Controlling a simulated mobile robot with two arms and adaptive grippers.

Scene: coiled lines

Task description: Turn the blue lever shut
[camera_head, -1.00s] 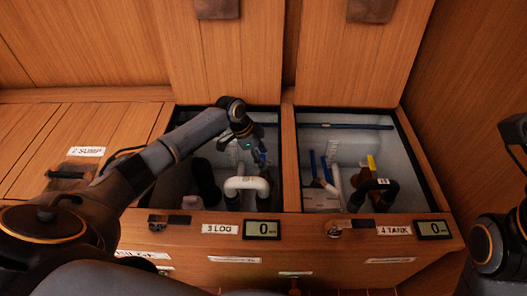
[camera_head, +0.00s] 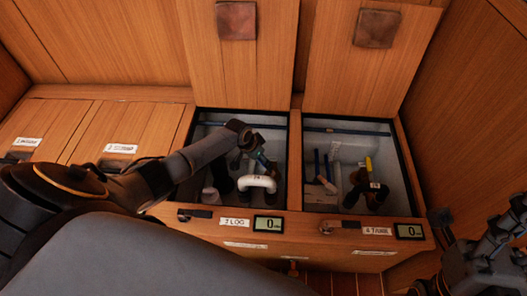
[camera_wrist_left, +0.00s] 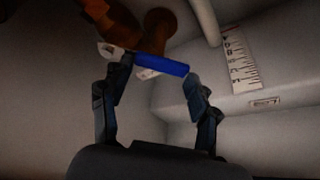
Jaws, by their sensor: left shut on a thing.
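The blue lever (camera_wrist_left: 160,64) lies between the fingertips of my left gripper (camera_wrist_left: 155,78) in the left wrist view. The gripper is shut on it, and a rusty brown fitting (camera_wrist_left: 160,24) is just behind. In the head view my left gripper (camera_head: 261,161) reaches down into the open compartment labelled LOG, behind a white bent pipe (camera_head: 257,183). The lever cannot be made out clearly there. My right gripper (camera_head: 505,232) is at the right edge, outside the compartments, and its fingers are too unclear to read.
The compartment labelled TANK (camera_head: 397,170) is open on the right, with a yellow-handled part (camera_head: 368,164), a dark bent pipe (camera_head: 378,188) and blue pieces. A wooden divider (camera_head: 295,165) separates the two. Displays (camera_head: 269,225) sit on the front ledge. A scale strip (camera_wrist_left: 240,63) shows in the wrist view.

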